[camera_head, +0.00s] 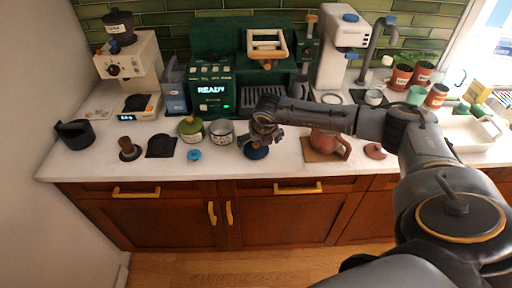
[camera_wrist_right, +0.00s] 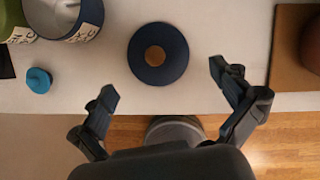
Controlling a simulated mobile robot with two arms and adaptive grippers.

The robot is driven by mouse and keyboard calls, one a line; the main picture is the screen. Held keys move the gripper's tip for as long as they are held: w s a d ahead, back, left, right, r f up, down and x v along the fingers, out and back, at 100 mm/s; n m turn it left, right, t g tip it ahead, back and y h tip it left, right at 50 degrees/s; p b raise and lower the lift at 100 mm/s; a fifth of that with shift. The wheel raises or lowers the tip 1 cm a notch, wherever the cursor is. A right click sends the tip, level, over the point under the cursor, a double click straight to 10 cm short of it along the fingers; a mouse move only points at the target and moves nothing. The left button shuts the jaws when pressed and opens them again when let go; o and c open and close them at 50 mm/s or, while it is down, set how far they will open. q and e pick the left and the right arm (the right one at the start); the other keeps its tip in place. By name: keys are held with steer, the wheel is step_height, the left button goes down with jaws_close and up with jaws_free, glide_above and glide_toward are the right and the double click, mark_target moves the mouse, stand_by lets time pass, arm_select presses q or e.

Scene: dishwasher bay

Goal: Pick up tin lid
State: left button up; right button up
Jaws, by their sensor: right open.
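A dark blue round lid with a brown knob (camera_wrist_right: 158,53), which I take for the tin lid, lies flat on the white counter. In the head view the lid (camera_head: 256,153) shows just below my right gripper (camera_head: 262,134), partly covered by it. In the right wrist view my right gripper (camera_wrist_right: 164,82) is open and empty, its fingers spread wide. The lid lies between and a little beyond the fingertips, apart from both. An open labelled tin (camera_head: 221,133) stands left of the lid. My left gripper is not in view.
A green pot (camera_head: 191,129) and a small light blue lid (camera_head: 194,155) are left of the tin. A terracotta teapot (camera_head: 328,146) on a brown mat (camera_head: 311,157) is to the right. The coffee machine (camera_head: 222,92) stands behind. The counter's front edge is close to the lid.

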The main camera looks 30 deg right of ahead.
mark_target(257, 148)
steer(key=p+x, duration=0.1)
steer(key=x, duration=0.3)
steer(key=shift+a, duration=0.1)
